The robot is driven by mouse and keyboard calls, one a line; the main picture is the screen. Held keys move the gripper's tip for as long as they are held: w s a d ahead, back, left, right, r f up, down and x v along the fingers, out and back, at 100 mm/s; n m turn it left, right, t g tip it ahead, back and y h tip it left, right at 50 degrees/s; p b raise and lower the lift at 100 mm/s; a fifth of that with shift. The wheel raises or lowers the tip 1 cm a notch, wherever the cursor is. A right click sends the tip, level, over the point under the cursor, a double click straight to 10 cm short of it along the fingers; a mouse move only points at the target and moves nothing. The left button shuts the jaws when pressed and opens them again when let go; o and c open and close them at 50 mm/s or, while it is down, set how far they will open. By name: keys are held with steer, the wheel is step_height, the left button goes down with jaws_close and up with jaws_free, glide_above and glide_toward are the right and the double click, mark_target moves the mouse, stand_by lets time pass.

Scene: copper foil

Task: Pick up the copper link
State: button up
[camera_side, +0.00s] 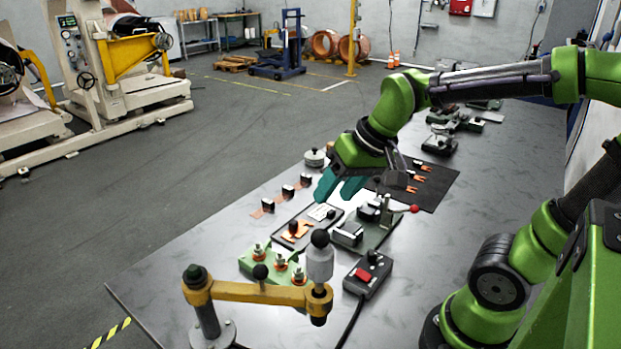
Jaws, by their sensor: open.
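My gripper (338,190) has teal fingers and hangs open over the middle of the bench, above and behind a dark tray. A flat copper piece (297,229) with a black knob lies in this tray (279,240), beside a white card. Several copper strips (268,207) with black blocks on them lie in a row to the left of the gripper. I cannot tell for certain which copper piece is the link. The gripper touches none of them that I can see, and nothing shows between its fingers.
A clamp fixture (352,234) with a red-tipped lever stands right of the tray. A green block (255,262) with several posts, a yellow swing arm (258,293) and a control box (368,275) with a red button are in front. A black mat (437,185) holds small orange-tipped pieces.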

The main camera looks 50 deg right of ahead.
steer(key=w+d+f+n+g, duration=0.1)
steer(key=w+d+f+g, duration=0.2)
steer(key=w, duration=0.6)
steer(key=n+g+h, duration=0.1)
steer(key=n+g, duration=0.1)
glide_above(295, 223)
step_height(295, 223, down, 4)
steer(key=d+r+n, duration=0.1)
steer(key=r+n, duration=0.1)
step_height(295, 223, down, 11)
steer(key=shift+s+f, duration=0.1)
steer(key=f, duration=0.2)
steer(key=a+f, duration=0.1)
steer(key=f, duration=0.1)
steer(key=shift+f, duration=0.8)
steer(key=shift+d, duration=0.1)
jaws_close()
